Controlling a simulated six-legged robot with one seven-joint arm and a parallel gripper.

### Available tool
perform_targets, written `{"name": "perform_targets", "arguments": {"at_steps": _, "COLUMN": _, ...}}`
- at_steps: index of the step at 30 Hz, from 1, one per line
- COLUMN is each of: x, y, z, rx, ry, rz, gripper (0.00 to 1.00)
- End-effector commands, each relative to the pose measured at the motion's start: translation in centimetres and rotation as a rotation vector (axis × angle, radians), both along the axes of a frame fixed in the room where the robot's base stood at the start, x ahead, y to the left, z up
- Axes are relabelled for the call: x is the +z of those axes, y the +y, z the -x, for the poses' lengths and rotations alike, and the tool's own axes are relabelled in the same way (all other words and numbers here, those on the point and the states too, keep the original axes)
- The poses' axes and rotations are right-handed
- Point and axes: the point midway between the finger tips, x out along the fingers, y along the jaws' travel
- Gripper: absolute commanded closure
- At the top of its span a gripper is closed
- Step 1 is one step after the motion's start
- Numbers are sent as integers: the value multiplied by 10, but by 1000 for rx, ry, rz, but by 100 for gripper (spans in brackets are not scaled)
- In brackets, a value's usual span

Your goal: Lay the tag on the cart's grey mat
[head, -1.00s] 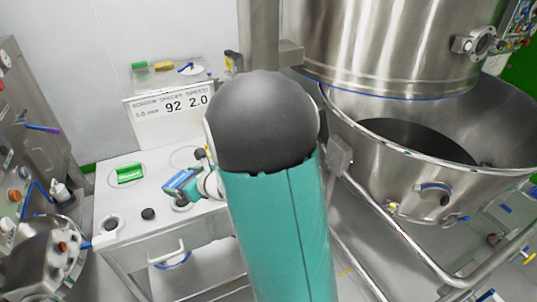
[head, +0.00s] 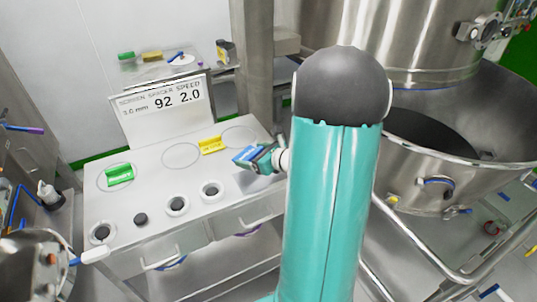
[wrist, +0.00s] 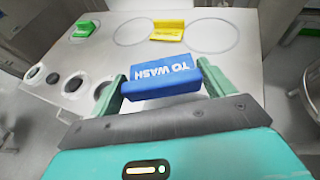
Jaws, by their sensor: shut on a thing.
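A blue tag lettered "TO WASH" (wrist: 160,82) is held between the green fingers of my gripper (wrist: 162,76), which is shut on it. In the head view, my gripper (head: 256,158) and the tag (head: 243,155) are above the right part of the white cart top (head: 150,195). A small grey patch, seemingly the grey mat (head: 246,181), shows just below the gripper at the cart's front right. The gripper and arm hide part of it. The tag looks apart from the surface. In the wrist view I cannot make out the mat.
A green tag (head: 120,175) and a yellow tag (head: 211,146) stand by outlined circles on the cart. Several round dark-centred fittings line its front. A sign (head: 168,103) stands at the back. A steel vessel (head: 470,120) is to the right.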

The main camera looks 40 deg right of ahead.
Motion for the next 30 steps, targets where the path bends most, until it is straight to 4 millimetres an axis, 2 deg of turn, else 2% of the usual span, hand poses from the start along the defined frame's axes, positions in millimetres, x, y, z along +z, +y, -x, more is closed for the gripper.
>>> {"name": "perform_targets", "arguments": {"at_steps": 1, "x": -1, "y": -13, "z": 10, "rx": -16, "ry": 0, "rz": -2, "gripper": 44}}
{"name": "perform_targets", "arguments": {"at_steps": 3, "x": -2, "y": -24, "z": 20, "rx": -25, "ry": -1, "rz": -4, "gripper": 44}}
{"name": "perform_targets", "arguments": {"at_steps": 7, "x": -4, "y": -34, "z": 30, "rx": -32, "ry": -1, "rz": -5, "gripper": 44}}
{"name": "perform_targets", "arguments": {"at_steps": 14, "x": -15, "y": -37, "z": 30, "rx": -33, "ry": 0, "rz": -7, "gripper": 44}}
{"name": "perform_targets", "arguments": {"at_steps": 30, "x": -67, "y": -37, "z": 28, "rx": -33, "ry": 0, "rz": -7, "gripper": 44}}
